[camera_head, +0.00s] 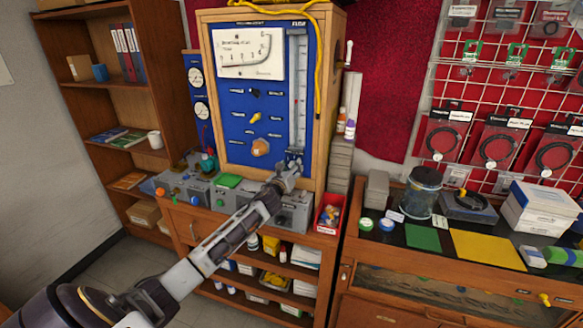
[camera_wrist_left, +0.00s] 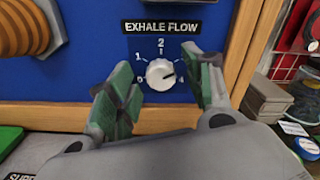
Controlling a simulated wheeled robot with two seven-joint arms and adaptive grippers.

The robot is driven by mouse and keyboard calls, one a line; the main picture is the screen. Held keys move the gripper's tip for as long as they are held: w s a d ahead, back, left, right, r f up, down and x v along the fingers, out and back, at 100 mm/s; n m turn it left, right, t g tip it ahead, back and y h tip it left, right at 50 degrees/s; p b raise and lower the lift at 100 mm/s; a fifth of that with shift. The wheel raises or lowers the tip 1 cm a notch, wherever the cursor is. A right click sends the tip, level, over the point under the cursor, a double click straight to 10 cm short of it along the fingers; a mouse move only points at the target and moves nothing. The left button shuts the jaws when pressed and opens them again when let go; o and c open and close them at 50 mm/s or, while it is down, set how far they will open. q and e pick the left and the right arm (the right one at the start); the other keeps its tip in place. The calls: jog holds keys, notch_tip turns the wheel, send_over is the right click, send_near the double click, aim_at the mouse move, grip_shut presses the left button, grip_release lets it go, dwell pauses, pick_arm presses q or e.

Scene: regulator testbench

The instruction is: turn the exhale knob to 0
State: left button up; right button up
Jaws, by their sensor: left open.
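The exhale knob (camera_wrist_left: 160,75) is a small round white dial on the blue panel (camera_wrist_left: 90,72), below the "EXHALE FLOW" label (camera_wrist_left: 161,27). Its scale shows 0 at lower left, 1 at upper left, 2 on top and 4 at lower right. The 3 is hidden by a finger. The dark mark on the knob points to the right, away from the 0. My left gripper (camera_wrist_left: 165,83) is open, with one green-padded finger on each side of the knob, seemingly not touching it. In the head view my left gripper (camera_head: 290,168) hides the knob. My right gripper is out of view.
An orange-brown ribbed hose part (camera_wrist_left: 22,28) sits on the panel left of the knob. The bench's wooden frame (camera_wrist_left: 262,45) edges the panel at right. Grey boxes with knobs (camera_head: 205,192) and a red bin (camera_head: 328,213) stand below the panel.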

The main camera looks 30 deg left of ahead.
pick_arm(q)
jog(key=shift+w, duration=0.35)
jog(key=c, duration=1)
